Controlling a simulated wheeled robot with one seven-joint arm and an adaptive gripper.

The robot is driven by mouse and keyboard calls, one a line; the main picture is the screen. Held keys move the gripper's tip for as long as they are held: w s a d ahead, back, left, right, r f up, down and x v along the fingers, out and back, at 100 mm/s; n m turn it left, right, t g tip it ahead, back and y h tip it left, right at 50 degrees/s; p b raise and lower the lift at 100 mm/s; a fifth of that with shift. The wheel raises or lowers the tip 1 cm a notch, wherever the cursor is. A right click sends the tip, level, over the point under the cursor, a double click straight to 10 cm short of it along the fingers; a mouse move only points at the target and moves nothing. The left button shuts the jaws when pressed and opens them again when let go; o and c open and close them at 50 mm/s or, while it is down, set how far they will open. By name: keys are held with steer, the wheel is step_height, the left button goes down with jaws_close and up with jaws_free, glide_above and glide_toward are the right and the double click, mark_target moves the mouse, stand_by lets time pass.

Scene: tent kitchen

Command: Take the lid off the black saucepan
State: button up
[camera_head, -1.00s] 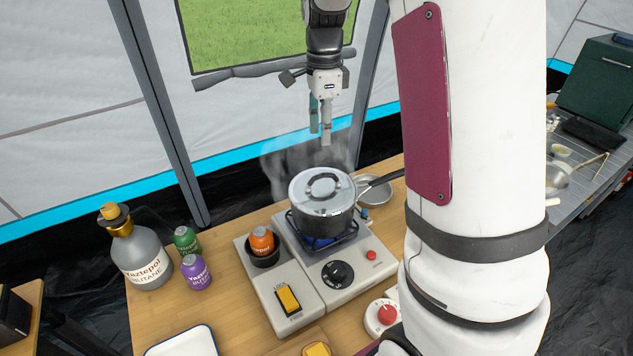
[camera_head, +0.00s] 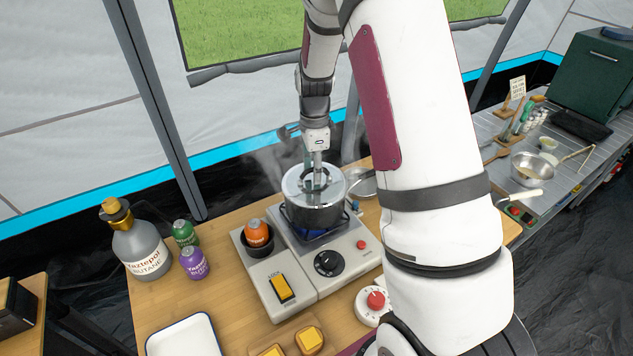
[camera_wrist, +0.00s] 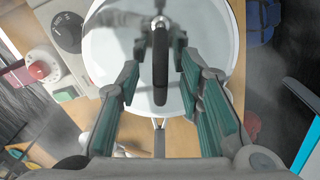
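The black saucepan (camera_head: 318,217) stands on the lit camping stove's burner with its shiny silver lid (camera_head: 294,184) on. The lid fills the middle of the wrist view (camera_wrist: 105,62), and its dark arched handle (camera_wrist: 160,62) shows there between my fingers. My gripper (camera_head: 316,183) points down right above the lid, at the handle. In the wrist view my gripper (camera_wrist: 157,78) is open, with a green-padded finger on each side of the handle and a gap to each. The saucepan's long handle is mostly hidden by my arm.
The stove (camera_head: 340,264) carries an orange canister (camera_head: 257,233) at its left. A butane bottle (camera_head: 143,244), green can (camera_head: 185,233) and purple can (camera_head: 194,263) stand farther left. A white tray (camera_head: 183,338) lies in front. Steam rises behind the saucepan.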

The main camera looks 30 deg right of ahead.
steer(key=shift+f, duration=0.15)
jaws_close()
